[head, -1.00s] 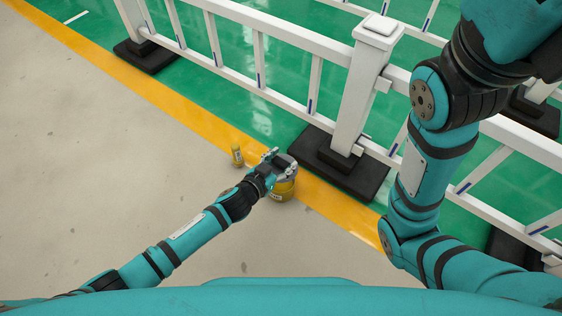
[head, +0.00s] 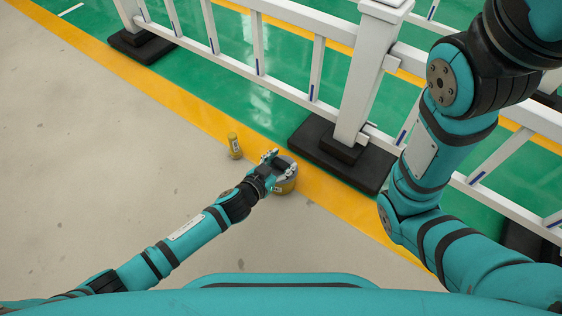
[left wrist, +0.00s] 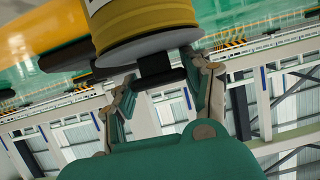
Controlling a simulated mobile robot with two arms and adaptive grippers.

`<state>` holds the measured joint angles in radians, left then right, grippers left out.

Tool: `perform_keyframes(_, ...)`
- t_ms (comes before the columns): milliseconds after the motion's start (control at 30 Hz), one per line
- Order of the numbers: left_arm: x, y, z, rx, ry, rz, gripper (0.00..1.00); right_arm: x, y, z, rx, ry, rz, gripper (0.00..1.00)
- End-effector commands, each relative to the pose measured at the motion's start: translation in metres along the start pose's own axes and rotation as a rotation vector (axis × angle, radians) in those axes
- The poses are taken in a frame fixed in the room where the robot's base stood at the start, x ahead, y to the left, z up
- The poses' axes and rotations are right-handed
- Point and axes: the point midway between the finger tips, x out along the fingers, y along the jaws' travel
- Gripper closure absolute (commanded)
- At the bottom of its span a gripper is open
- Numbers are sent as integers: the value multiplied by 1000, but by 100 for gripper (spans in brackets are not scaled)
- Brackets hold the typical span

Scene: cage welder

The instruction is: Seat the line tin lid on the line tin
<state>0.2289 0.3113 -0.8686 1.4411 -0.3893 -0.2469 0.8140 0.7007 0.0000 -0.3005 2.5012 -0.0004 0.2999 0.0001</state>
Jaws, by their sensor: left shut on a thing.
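The line tin (head: 284,187), yellow with a pale label, stands on the floor by the yellow stripe. It also shows at the top of the left wrist view (left wrist: 125,14), where the picture is upside down. The line tin lid (left wrist: 150,47) is a round olive-grey disc at the tin's mouth, with a dark knob (left wrist: 160,69). My left gripper (head: 270,160) is over the tin, its fingers shut around the lid's knob. The lid looks level and in line with the tin; I cannot tell if a thin gap is left. My right gripper is out of view.
A small yellow can (head: 235,146) stands on the floor left of the tin. A white fence post (head: 361,85) on a black base (head: 335,160) stands close behind at the right. The grey floor (head: 100,150) at the left is clear.

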Motion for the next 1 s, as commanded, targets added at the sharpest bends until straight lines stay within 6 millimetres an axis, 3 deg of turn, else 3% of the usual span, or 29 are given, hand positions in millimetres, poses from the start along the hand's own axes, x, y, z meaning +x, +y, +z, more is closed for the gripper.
perform_keyframes(667,2,0,3,-2,1,0,77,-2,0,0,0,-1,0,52)
perform_keyframes(700,2,0,3,-2,1,0,49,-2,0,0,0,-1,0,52)
perform_keyframes(900,2,0,3,-1,1,0,23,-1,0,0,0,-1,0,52)
perform_keyframes(1000,2,0,3,-1,1,0,23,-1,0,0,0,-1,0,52)
